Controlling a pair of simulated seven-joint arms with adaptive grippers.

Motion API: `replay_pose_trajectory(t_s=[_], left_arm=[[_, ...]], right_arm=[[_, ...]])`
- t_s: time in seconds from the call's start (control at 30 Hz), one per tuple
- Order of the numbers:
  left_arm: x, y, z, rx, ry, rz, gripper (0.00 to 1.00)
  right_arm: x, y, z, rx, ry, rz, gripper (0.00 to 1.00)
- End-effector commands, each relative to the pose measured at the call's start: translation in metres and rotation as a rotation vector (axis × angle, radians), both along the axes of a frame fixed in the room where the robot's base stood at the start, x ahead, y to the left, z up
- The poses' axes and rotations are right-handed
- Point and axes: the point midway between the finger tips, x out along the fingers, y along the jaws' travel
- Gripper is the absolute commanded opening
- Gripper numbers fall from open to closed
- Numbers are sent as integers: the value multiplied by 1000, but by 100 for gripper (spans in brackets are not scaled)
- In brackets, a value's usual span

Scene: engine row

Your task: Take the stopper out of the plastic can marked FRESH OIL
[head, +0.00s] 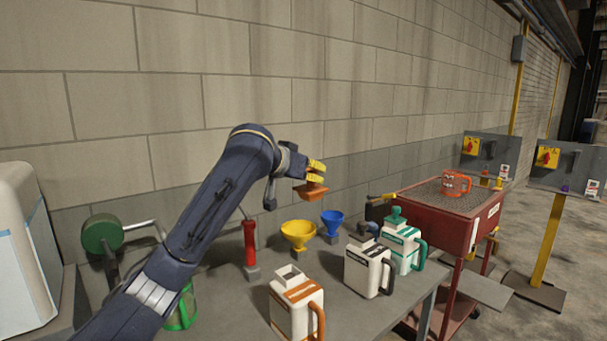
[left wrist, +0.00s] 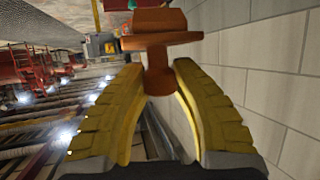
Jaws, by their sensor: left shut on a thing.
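My left gripper (head: 316,172) has yellow fingers and is shut on an orange-brown stopper (head: 311,190). It holds the stopper in the air above the bench, near the wall. In the left wrist view the stopper (left wrist: 160,42) sits between the fingers, its stem gripped and its wide flange beyond the fingertips. A white can with orange-brown bands and handle (head: 297,303) stands upright at the front of the bench; its top opening shows no stopper. The can labels are too small to read. My right gripper is not in view.
A yellow funnel (head: 298,232), a blue funnel (head: 332,222) and a red-handled tool (head: 250,243) stand on the grey bench (head: 345,318) behind the cans. A red cart (head: 440,230) with an orange-red container (head: 456,184) stands right. A green round object (head: 101,233) is at left.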

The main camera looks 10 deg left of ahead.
Motion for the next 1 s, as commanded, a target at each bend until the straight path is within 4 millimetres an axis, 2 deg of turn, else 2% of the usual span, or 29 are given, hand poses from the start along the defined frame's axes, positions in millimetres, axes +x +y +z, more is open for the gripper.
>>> replay_pose_trajectory(t_s=[1.0], left_arm=[[14,-58,0,0,0,-1,0]], right_arm=[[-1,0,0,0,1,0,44]])
